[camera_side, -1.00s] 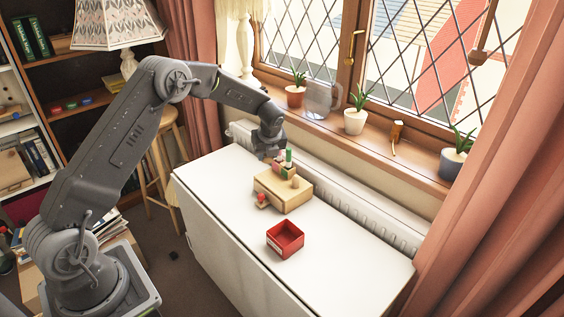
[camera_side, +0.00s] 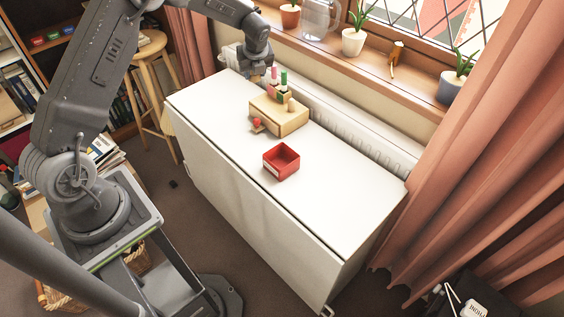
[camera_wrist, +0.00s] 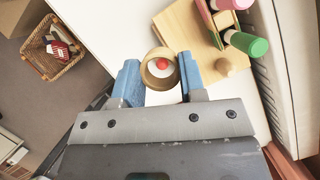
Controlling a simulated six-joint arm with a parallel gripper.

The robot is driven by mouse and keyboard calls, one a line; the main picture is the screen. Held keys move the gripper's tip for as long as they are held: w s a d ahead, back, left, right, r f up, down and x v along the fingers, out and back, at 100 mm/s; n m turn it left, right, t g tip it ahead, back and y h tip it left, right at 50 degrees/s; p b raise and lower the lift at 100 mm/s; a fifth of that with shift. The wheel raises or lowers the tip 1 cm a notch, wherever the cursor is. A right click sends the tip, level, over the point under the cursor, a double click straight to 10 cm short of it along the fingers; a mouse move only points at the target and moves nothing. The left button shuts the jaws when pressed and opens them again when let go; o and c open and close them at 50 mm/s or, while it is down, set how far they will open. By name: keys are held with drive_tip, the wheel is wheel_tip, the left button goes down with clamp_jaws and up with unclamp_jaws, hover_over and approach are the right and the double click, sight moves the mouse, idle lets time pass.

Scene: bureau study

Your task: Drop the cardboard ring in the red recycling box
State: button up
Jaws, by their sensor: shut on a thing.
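The cardboard ring (camera_wrist: 147,73) is a short tan tube in the wrist view, held between the blue fingertips of my gripper (camera_wrist: 160,76). Through its opening I see something red against white. The red recycling box (camera_side: 288,172) stands open-topped on the table, nearer the camera than the block. It has a pale label and looks empty.
The wooden block (camera_side: 282,122) carries a pink-capped and a green-capped thing and a wooden knob; a small red-topped piece (camera_side: 257,123) sits beside it. A radiator (camera_side: 350,128) runs along the table's window side. The table (camera_side: 335,205) is clear around the box.

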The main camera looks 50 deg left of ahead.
drive_tip(key=s+d+f, duration=0.1)
drive_tip(key=s+d, duration=0.3)
drive_tip(key=d, duration=0.7)
drive_tip(key=s+d, duration=0.5)
drive_tip(key=d, duration=0.7)
drive_tip(key=shift+w+f, duration=0.2)
drive_tip(key=shift+f, duration=2.75)
drive_tip(key=o, duration=0.9)
drive_tip(key=shift+r, duration=0.1)
drive_tip(key=v, duration=1.3)
drive_tip(key=shift+s+r, duration=0.15)
drive_tip(key=shift+r, duration=0.1)
